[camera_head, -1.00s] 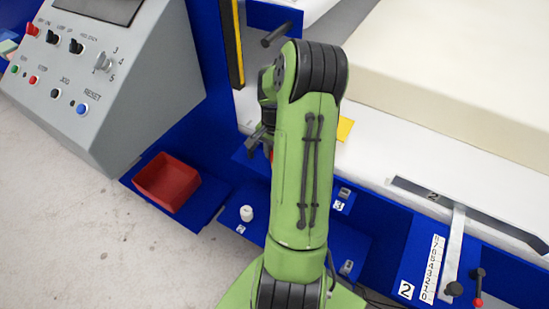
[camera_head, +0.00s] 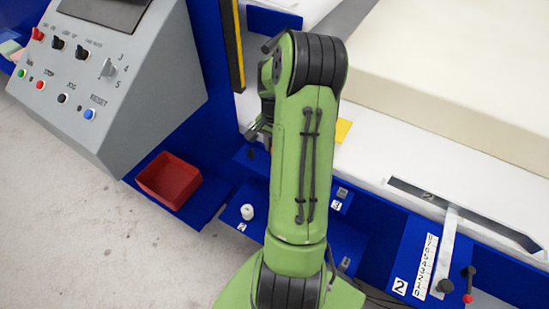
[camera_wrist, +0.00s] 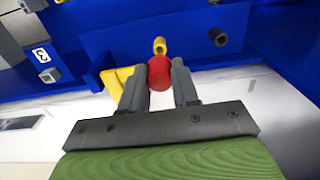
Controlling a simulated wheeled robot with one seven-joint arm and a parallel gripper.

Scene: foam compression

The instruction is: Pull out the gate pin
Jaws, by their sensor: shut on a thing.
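My gripper (camera_wrist: 160,74) shows in the wrist view with its two grey fingers shut on a round red knob (camera_wrist: 159,79), which I take to be the head of the gate pin. A short yellow piece (camera_wrist: 159,45) shows just beyond the knob. Whether it belongs to the pin, and how far the pin sits in its hole, I cannot tell. A yellow bracket (camera_wrist: 116,81) is close to the left finger. In the head view my gripper (camera_head: 256,131) is largely hidden behind my green arm, beside the blue frame.
A blue frame (camera_wrist: 85,22) with a dark round peg (camera_wrist: 218,36) lies beyond the fingers. A red bin (camera_head: 169,181) and a white knob-like piece (camera_head: 247,211) are at lower left. A grey control console (camera_head: 150,85) stands left. A cream foam block (camera_head: 450,80) lies right.

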